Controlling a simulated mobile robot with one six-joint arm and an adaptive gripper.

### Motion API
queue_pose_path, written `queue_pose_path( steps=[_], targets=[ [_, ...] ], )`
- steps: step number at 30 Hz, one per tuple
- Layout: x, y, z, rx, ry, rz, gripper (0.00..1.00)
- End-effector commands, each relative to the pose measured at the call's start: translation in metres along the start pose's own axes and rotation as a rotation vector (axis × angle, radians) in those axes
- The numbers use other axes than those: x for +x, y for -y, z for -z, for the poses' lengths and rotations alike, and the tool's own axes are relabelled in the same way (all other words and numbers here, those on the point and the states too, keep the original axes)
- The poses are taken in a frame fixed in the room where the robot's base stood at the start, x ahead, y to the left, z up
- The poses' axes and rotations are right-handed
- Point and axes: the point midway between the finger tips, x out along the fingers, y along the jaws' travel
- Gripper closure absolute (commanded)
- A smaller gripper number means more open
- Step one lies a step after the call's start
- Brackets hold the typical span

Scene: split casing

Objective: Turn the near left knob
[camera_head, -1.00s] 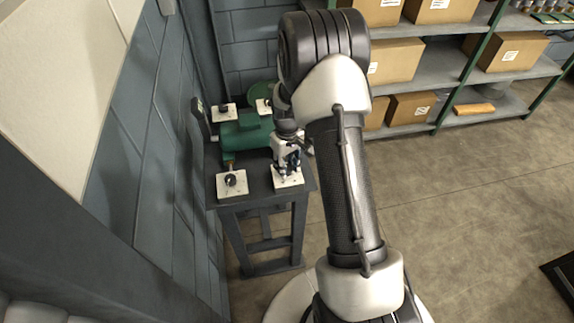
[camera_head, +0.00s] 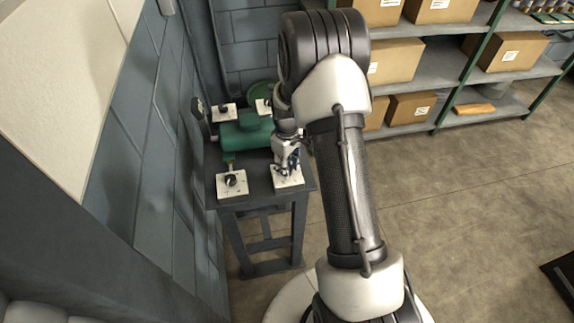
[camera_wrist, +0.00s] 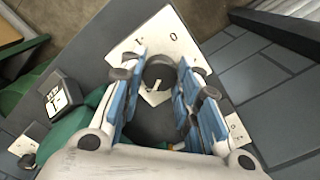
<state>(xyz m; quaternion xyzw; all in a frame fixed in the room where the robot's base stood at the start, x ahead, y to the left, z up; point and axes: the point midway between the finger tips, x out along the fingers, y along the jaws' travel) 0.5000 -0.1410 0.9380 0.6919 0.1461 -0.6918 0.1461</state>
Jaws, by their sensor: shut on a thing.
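Two white plates with dark knobs sit at the near edge of the dark stand. The near knob on the picture's left (camera_head: 231,180) is free, with nothing touching it. My gripper (camera_head: 287,167) is over the white plate on the picture's right (camera_head: 289,183), pointing down. In the wrist view, its blue-padded fingers stand either side of a dark round knob (camera_wrist: 157,72) with a pale pointer, shut on it. The fingers hide that knob in the head view.
A green casing (camera_head: 246,135) lies behind the near plates on the stand (camera_head: 258,204). Two more white plates with knobs (camera_head: 224,112) (camera_head: 263,106) are at the back. A block wall is close on the left; shelves with boxes (camera_head: 395,62) stand at the back right.

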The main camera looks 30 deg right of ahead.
Motion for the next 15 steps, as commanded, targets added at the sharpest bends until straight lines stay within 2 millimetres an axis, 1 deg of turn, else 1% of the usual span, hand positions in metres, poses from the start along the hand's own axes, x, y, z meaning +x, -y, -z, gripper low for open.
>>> queue_pose_path(
  steps=[2,3,11,15],
  targets=[
    [-0.0001,-0.0001,-0.0002,-0.002,0.000,0.000,0.94],
    [-0.0001,-0.0001,-0.0002,-0.001,0.000,0.000,0.67],
    [0.0000,0.0000,-0.0001,0.000,0.000,0.000,0.50],
    [0.0000,0.0000,-0.0001,0.000,0.000,0.000,0.49]
  ],
)
